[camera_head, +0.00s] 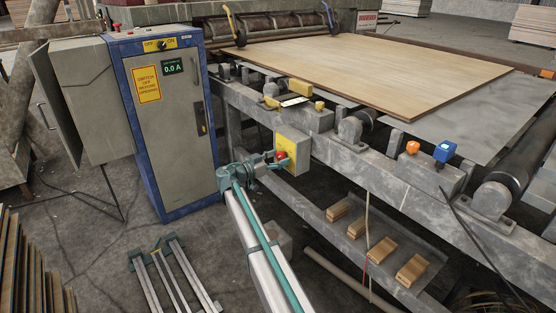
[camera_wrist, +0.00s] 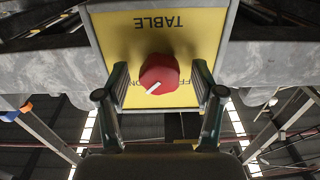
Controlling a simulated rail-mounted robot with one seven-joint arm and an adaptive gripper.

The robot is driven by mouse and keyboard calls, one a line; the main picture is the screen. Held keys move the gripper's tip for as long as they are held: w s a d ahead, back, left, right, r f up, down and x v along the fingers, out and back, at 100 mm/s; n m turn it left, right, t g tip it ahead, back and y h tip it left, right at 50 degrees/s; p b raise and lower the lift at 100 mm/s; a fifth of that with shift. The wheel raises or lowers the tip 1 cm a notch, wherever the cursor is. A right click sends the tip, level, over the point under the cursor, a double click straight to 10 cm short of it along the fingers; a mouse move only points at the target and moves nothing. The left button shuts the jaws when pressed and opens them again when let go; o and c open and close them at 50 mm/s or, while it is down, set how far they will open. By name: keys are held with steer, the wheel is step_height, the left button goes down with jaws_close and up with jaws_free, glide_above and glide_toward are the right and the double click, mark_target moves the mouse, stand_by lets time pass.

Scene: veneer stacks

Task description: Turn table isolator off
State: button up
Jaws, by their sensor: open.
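The table isolator is a yellow plate (camera_head: 286,148) on the table frame with a red knob (camera_head: 281,155). In the wrist view the plate (camera_wrist: 205,40) appears upside down, with the word TABLE and partly hidden lettering by the knob. The red knob (camera_wrist: 159,73) has a white mark pointing to the picture's lower left, toward lettering ending in N; FF shows on the right. My gripper (camera_wrist: 160,88) is open, one finger on each side of the knob, with gaps visible. In the head view my gripper (camera_head: 271,160) is at the plate's front; finger contact cannot be told.
A blue-edged grey cabinet (camera_head: 172,130) stands left, with an OFF/ON switch (camera_head: 163,44) and a display (camera_head: 173,67) reading 0.0 A. A veneer sheet (camera_head: 370,70) lies on the table. Wooden blocks (camera_head: 382,250) sit on the lower shelf. Metal rails (camera_head: 170,275) lie on the floor.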

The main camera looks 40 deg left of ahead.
steer(key=c, duration=1.2)
steer(key=shift+o, duration=0.2)
steer(key=shift+n, duration=0.3)
steer(key=n+p, duration=0.2)
steer(key=n, duration=0.2)
steer(key=shift+r, duration=0.15)
steer(key=n+p, duration=0.2)
steer(key=n, duration=0.3)
steer(key=shift+p, duration=0.4)
steer(key=n+p, duration=0.3)
steer(key=n, duration=0.1)
steer(key=shift+n+p, duration=1.35)
steer(key=shift+n, duration=0.85)
